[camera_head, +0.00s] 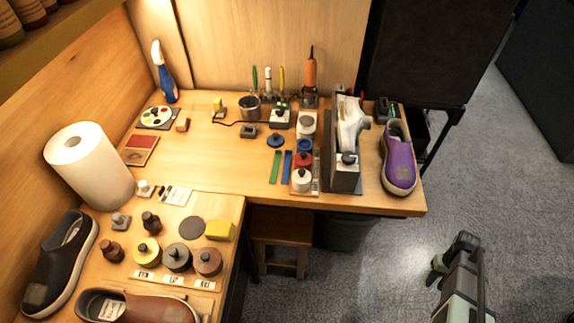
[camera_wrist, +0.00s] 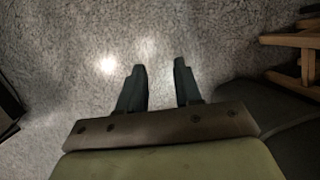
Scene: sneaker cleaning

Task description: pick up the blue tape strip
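The blue tape strip (camera_head: 287,163) lies flat on the wooden table. A green strip (camera_head: 275,167) lies just left of it, and a tray of round-lidded containers (camera_head: 304,160) stands just right of it. My gripper (camera_head: 452,252) is away from the table, over the grey floor at the lower right, well apart from the strip. In the wrist view my gripper (camera_wrist: 159,75) has its two fingers apart with nothing between them, only floor beyond. The blue strip is not in the wrist view.
A white shoe on a dark stand (camera_head: 346,175) and a purple shoe (camera_head: 399,165) stand between my gripper and the strip. A wooden stool (camera_head: 281,232) is under the table edge. Bare tabletop (camera_head: 228,170) lies left of the strips.

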